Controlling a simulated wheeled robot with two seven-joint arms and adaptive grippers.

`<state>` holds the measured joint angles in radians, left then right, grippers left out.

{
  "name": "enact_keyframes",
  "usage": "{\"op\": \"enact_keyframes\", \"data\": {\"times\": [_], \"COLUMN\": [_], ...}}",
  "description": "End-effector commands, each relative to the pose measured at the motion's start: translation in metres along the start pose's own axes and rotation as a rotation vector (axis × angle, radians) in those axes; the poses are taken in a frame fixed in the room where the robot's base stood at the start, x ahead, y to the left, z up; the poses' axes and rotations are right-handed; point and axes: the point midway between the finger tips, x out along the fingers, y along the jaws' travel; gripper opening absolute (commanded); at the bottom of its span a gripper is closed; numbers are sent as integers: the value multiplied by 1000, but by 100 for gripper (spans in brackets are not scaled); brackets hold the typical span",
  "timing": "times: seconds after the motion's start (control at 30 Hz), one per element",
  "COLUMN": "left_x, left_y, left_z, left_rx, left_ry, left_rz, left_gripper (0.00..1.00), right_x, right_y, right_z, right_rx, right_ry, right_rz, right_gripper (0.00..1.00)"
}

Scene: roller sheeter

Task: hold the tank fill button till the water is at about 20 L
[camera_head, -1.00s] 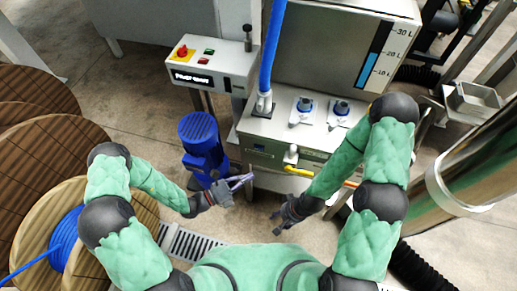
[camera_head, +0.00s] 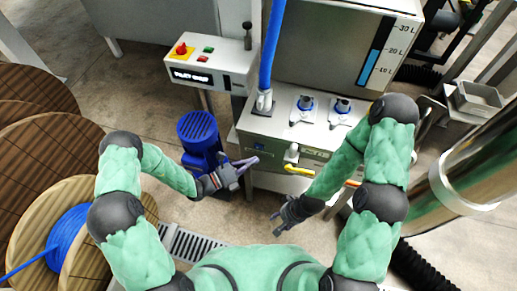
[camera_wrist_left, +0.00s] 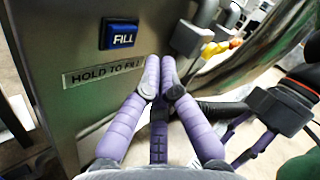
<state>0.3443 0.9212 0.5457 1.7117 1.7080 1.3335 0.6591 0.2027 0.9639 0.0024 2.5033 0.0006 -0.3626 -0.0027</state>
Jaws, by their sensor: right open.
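The blue FILL button (camera_wrist_left: 122,35) is on the metal panel above a HOLD TO FILL label (camera_wrist_left: 103,73). The button also shows small in the head view (camera_head: 258,147). My left gripper (camera_wrist_left: 161,68) has its purple fingertips together and empty, below and right of the button and apart from it. In the head view it (camera_head: 254,162) is just in front of the machine's front panel. The tank's level gauge (camera_head: 370,68) has a blue column whose top is near the 20 L mark. My right gripper (camera_head: 277,222) is open and empty, low before the machine.
A control box (camera_head: 208,65) with a red knob stands at the left. Wooden cable reels (camera_head: 45,150) fill the left side.

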Motion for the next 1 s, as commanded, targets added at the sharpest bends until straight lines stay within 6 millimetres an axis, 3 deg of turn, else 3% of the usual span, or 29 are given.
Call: {"op": "enact_keyframes", "data": {"times": [0.3,1.0], "left_x": [16,17], "left_y": [11,12], "left_z": [11,12], "left_rx": [0,-1], "left_ry": [1,0], "left_rz": [0,0], "left_gripper": [0,0], "right_x": [3,3], "right_y": [1,1], "right_z": [0,0], "right_rx": [0,0], "right_ry": [0,0], "right_rz": [0,0], "right_gripper": [50,50]}}
